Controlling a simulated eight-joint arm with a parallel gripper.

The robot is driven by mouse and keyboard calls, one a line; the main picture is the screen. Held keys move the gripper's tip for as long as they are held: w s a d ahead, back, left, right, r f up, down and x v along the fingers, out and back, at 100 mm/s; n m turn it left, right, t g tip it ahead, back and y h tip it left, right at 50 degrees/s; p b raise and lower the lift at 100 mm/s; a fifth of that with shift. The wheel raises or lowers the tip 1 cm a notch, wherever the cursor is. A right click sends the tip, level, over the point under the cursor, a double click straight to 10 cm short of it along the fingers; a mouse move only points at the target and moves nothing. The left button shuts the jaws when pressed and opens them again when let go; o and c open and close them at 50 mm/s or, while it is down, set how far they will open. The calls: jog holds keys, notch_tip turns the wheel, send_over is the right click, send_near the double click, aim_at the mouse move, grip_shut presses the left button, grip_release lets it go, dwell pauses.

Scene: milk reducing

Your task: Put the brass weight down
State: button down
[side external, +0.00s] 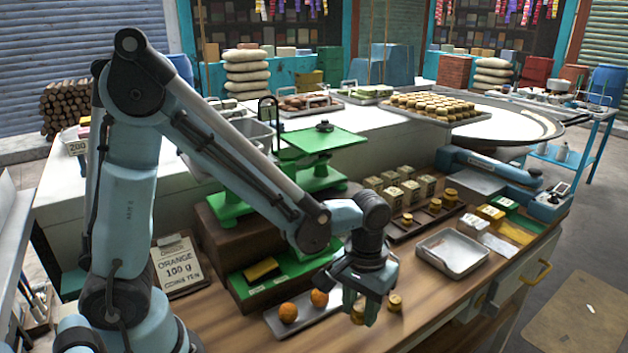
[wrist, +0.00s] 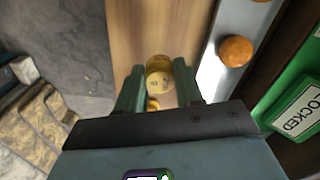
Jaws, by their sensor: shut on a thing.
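My gripper (side external: 361,304) is low over the front of the wooden counter, pointing down, with its fingers shut on a brass weight (side external: 357,313). In the wrist view the round brass weight (wrist: 159,79) sits between the green fingertips (wrist: 158,72). I cannot tell whether its base touches the counter. A second small brass piece (side external: 394,302) stands on the counter just right of the gripper. A small brass patch (wrist: 153,104) also shows between the fingers in the wrist view; most of it is hidden.
Left of the gripper, a grey tray (side external: 270,318) holds two oranges (side external: 288,313). Behind are a green balance (side external: 318,160) and a dark rack (side external: 420,222) of brass weights. An empty metal tray (side external: 453,252) stands to the right. Bare wooden counter (side external: 425,310) lies near the front edge.

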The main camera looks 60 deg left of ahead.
jog(key=shift+f, duration=1.1)
jog(key=shift+f, duration=0.1)
jog(key=c, duration=0.7)
grip_release()
jog(key=shift+c, duration=0.2)
